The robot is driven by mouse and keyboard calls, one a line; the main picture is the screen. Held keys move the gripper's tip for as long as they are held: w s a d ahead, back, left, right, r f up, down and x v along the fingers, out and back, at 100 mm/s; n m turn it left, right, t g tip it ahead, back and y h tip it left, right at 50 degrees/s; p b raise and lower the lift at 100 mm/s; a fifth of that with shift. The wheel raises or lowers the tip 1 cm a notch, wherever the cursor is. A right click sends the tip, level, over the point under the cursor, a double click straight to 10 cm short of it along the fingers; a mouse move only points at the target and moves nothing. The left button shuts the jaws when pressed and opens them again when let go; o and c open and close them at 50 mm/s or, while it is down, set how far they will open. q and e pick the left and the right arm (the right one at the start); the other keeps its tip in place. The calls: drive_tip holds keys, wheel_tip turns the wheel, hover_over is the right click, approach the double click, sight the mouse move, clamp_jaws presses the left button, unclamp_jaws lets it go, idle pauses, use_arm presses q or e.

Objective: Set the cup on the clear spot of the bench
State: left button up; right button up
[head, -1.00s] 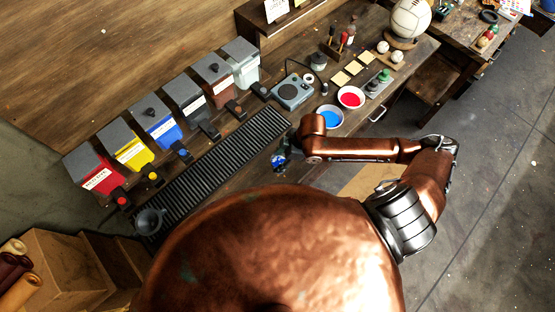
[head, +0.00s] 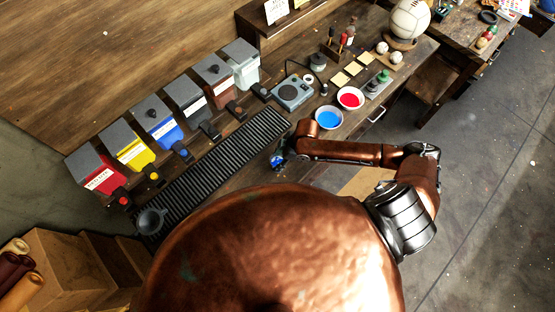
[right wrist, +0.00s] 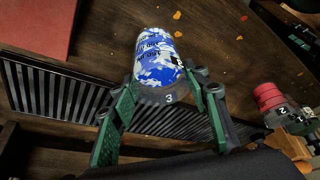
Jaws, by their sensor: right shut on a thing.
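The cup (right wrist: 158,58) has a blue and white blotched side with some dark lettering, and a dark band marked 3 at its near end. My right gripper (right wrist: 166,90) has its green fingers on both sides of the cup and is shut on it. In the head view the cup (head: 277,160) shows as a small blue and white patch at the end of my right arm, partly hidden by it. The wooden bench (head: 240,174) runs diagonally, with bare wood beside the gripper. I cannot tell whether the cup touches the bench. My left gripper is not in view.
A dark slatted grate (head: 215,160) lies along the bench, below a row of coloured bins (head: 132,152). A blue bowl (head: 329,117), a red bowl (head: 350,98) and a grey scale (head: 292,92) stand farther right. A funnel (head: 150,221) is at the grate's near end.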

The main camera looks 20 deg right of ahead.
drive_tip(key=o, duration=1.4)
drive_tip(key=shift+f, duration=0.1)
drive_tip(key=b+v, duration=0.1)
drive_tip(key=v, duration=1.1)
